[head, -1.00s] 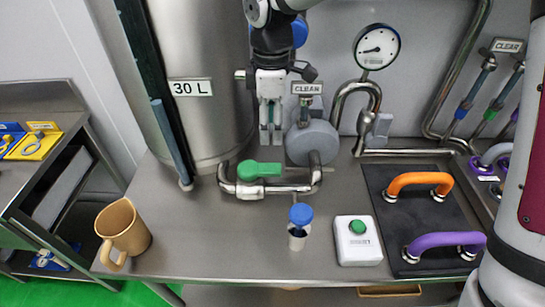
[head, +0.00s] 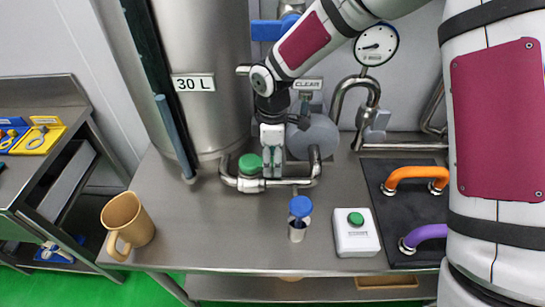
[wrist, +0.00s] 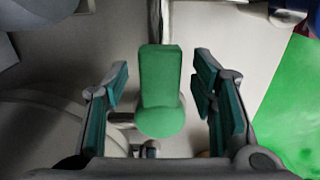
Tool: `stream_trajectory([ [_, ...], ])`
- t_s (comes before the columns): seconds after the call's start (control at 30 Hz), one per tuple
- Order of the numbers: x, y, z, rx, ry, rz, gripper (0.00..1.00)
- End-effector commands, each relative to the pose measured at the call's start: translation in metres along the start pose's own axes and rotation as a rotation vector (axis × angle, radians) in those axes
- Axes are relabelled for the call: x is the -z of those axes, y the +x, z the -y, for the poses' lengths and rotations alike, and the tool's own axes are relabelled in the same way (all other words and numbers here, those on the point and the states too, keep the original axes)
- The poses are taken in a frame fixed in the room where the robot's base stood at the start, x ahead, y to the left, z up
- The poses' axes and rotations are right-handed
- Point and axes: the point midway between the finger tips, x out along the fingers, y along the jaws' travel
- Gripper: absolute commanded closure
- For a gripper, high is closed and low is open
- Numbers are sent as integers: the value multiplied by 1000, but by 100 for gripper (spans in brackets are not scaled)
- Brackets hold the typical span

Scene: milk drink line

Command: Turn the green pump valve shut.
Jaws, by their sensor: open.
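The green pump valve (head: 249,164) sits on the steel pipe at the foot of the tank; my gripper (head: 272,160) is at its right side and hides part of its handle in the head view. In the wrist view the valve's green handle (wrist: 160,90) stands between the two teal fingers of my gripper (wrist: 160,75). The fingers are open, with a visible gap on each side of the handle.
The grey pump body (head: 318,137) is close at the right of my gripper. The tank (head: 203,115) rises behind.

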Motion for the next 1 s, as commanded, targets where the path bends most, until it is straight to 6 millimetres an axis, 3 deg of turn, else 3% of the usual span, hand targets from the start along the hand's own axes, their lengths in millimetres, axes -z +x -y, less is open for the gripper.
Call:
stream_trajectory([
  [0.17, 0, 0, 0, 0, 0, 0, 48],
  [0.4, 0, 0, 0, 0, 0, 0, 100],
  [0.73, 0, 0, 1, 0, 20, 1, 100],
  [1.0, 1, -1, 10, 0, 152, 2, 100],
])
